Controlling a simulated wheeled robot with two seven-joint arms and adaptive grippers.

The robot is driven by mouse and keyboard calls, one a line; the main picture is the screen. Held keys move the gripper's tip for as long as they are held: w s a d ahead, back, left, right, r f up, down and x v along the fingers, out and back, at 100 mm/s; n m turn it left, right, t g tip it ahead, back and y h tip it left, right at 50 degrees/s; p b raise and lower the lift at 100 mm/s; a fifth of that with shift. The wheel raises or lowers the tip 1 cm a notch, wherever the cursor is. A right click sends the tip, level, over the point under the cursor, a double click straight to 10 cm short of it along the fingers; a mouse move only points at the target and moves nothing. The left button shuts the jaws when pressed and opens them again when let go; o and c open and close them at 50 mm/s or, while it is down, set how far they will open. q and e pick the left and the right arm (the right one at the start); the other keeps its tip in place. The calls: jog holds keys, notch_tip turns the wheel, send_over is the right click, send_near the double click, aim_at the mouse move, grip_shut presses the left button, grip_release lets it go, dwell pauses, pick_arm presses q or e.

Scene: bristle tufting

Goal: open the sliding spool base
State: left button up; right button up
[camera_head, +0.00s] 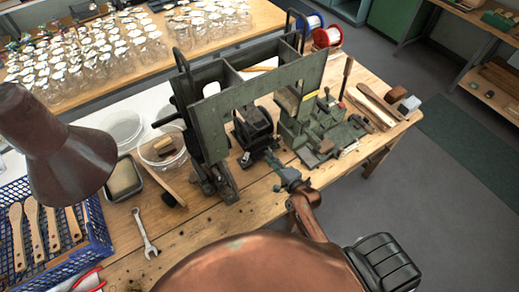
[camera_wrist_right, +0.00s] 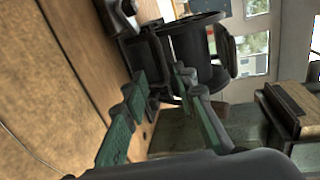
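A green-grey tufting machine (camera_head: 265,95) with a tall frame stands on the wooden workbench. A dark, block-like unit (camera_head: 252,128) sits low inside the frame; I cannot tell whether it is the sliding spool base. My right gripper (camera_head: 288,178) is in front of this unit, low over the bench. In the right wrist view its two green-padded fingers (camera_wrist_right: 160,85) are apart with nothing seen between them. A dark rounded part (camera_wrist_right: 195,45) lies just beyond the fingertips; contact cannot be told. My left gripper is not in view.
A blue spool (camera_head: 308,22) and a red spool (camera_head: 327,37) are behind the machine. A wrench (camera_head: 145,234), a glass bowl (camera_head: 161,150) and a blue crate (camera_head: 92,222) lie to the left. Wooden pieces (camera_head: 375,105) are at right. Some bench front is clear.

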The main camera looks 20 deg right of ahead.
aim_at(261, 149)
jog(key=x, duration=0.7)
jog(key=shift+a+r, duration=0.1)
jog(key=shift+a, duration=0.1)
jog(key=shift+c, duration=0.2)
grip_shut()
